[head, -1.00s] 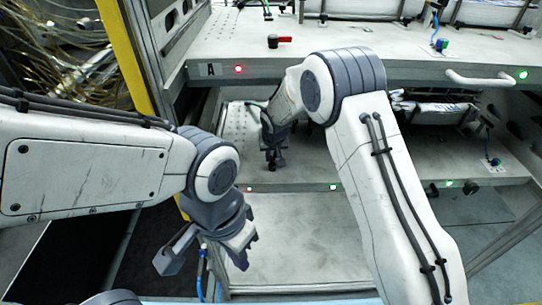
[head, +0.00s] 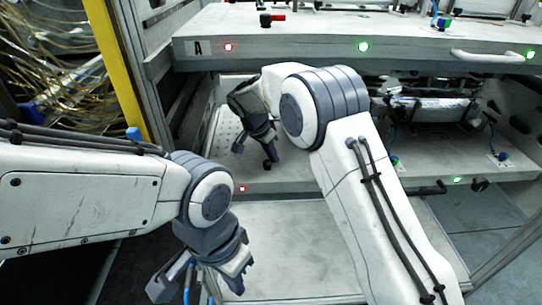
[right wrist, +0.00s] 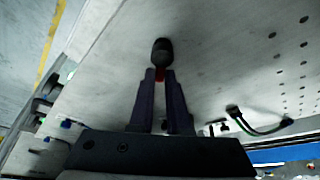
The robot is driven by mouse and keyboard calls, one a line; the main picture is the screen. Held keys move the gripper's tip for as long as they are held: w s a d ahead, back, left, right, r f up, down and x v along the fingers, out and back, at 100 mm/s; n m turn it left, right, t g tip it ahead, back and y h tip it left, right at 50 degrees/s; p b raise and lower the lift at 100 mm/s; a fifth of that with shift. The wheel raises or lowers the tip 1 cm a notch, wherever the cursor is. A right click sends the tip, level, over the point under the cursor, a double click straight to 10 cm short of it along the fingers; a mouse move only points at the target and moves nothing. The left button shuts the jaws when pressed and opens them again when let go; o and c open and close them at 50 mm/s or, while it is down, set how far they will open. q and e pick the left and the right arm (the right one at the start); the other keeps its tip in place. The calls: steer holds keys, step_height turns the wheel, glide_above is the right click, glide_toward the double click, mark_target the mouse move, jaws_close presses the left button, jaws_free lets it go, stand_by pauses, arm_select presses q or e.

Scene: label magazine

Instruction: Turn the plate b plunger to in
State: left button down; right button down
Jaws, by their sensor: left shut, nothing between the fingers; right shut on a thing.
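The plate b plunger shows in the right wrist view as a black knob (right wrist: 162,52) with a red part (right wrist: 160,75) below it, at the fingertips. My right gripper (right wrist: 160,80) is shut on it. In the head view my right gripper (head: 256,152) is above the left part of the lower plate, plate b (head: 300,175); the plunger cannot be made out clearly there. A red light (head: 242,188) shows on that plate's front edge. My left gripper (head: 205,284) is shut and empty at the lower left, in front of the plates and clear of the plunger.
The upper plate, marked A (head: 198,48), overhangs the lower one and carries a black plunger with a red lever (head: 271,19). A silver-wrapped unit (head: 432,106) sits on the lower plate at right. A yellow post (head: 105,70) and cables (head: 55,60) are at left.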

steer(key=m, duration=0.1)
steer(key=m+p, duration=0.1)
steer(key=m+g, duration=0.1)
steer(key=shift+s+d+r+m+h, duration=0.1)
steer(key=shift+s+m+h, duration=0.15)
steer(key=shift+m+h, duration=0.15)
steer(key=shift+s+m+g+p, duration=0.15)
steer(key=shift+m+g+p, duration=0.45)
steer(key=shift+m, duration=0.5)
steer(key=shift+s+m+g+p, duration=0.15)
steer(key=shift+m+g+p, duration=0.25)
steer(key=shift+m+p, duration=0.55)
steer(key=shift+m, duration=0.35)
steer(key=c, duration=0.9)
jaws_free()
